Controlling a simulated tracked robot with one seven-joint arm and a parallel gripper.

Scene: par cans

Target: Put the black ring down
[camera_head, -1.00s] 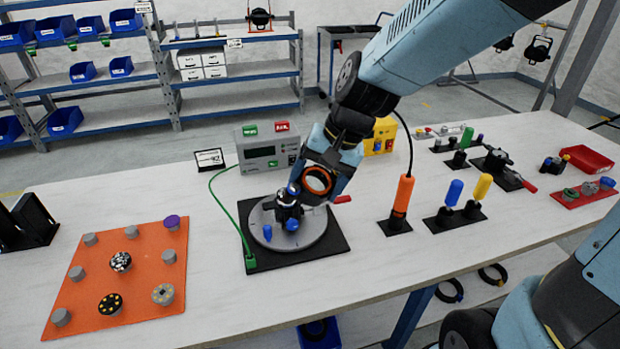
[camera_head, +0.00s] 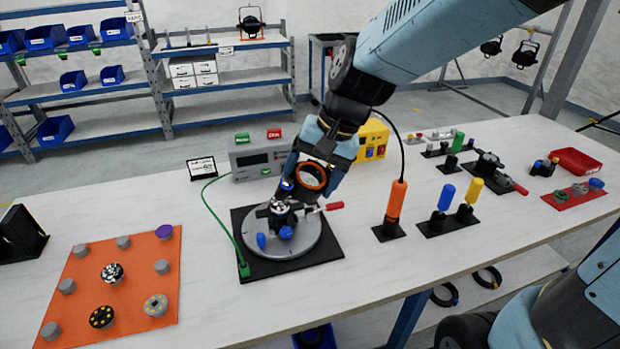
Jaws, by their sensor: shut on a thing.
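My gripper (camera_head: 285,190) is just above the fixture (camera_head: 282,212) on a round grey plate (camera_head: 312,238), pointing down. The fixture has a dark and pale top, blue knobs and a red-handled lever (camera_head: 333,206). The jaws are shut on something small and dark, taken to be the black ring. Fingers and wrist hide most of it, so its outline and any contact with the fixture cannot be made out. The round plate lies on a black square base (camera_head: 255,268) on the white table (camera_head: 215,295).
An orange mat (camera_head: 85,275) with several round pieces lies left. A grey meter (camera_head: 258,158) and yellow box (camera_head: 372,140) stand behind. An orange-handled tool (camera_head: 397,205) and blue and yellow handles stand right. Two black hoops (camera_head: 446,295) are below the table. The front middle table is clear.

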